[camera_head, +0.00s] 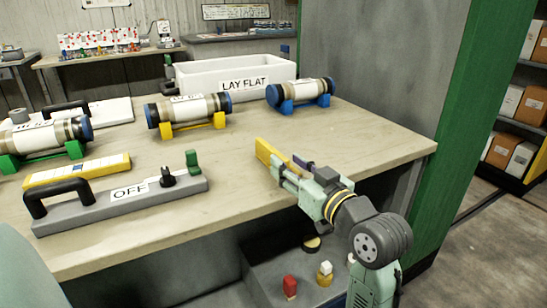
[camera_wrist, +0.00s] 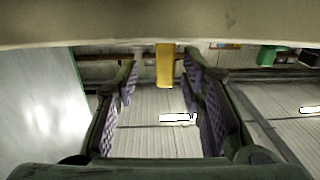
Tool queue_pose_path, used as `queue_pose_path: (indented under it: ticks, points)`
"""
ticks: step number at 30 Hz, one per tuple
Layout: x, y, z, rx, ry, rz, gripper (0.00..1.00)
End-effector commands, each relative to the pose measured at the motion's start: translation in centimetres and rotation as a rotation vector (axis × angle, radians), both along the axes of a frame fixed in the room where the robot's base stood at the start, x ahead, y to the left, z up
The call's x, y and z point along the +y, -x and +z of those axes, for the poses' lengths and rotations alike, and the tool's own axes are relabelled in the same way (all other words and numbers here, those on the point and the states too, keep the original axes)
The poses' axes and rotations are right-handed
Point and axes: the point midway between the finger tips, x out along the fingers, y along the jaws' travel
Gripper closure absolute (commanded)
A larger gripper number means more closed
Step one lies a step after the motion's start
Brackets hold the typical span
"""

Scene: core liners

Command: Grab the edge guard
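My gripper (camera_head: 289,168) is low over the right front part of the workbench, fingers pointing inward. A narrow yellow piece (camera_head: 262,151), which looks like the edge guard, shows at the fingertips. In the wrist view, which looks upside down, the yellow piece (camera_wrist: 165,66) stands out from the bench surface. It appears between the two purple-padded fingers (camera_wrist: 158,82), with a gap on each side. The fingers are open. I cannot tell how far the yellow piece lies beyond the tips. Part of it is hidden by the gripper in the head view.
Core cylinders on green, yellow (camera_head: 218,120) and blue (camera_head: 325,100) cradles stand farther back. A white "LAY FLAT" tray (camera_head: 277,71) is behind them. A grey "OFF" panel (camera_head: 120,205) with a black handle is at the left. Bare bench surrounds my gripper; a green post (camera_head: 470,110) stands right.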

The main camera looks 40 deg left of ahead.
Motion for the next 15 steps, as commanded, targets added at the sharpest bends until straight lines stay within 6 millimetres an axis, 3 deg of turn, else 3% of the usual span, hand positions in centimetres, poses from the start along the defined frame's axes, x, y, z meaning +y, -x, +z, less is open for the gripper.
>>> queue_pose_path:
  ticks: [6, 15]
  points:
    - [3.1, -0.6, 0.2, 0.002, 0.000, 0.003, 0.63]
    - [3.7, -0.8, 0.1, 0.000, 0.000, 0.001, 0.63]
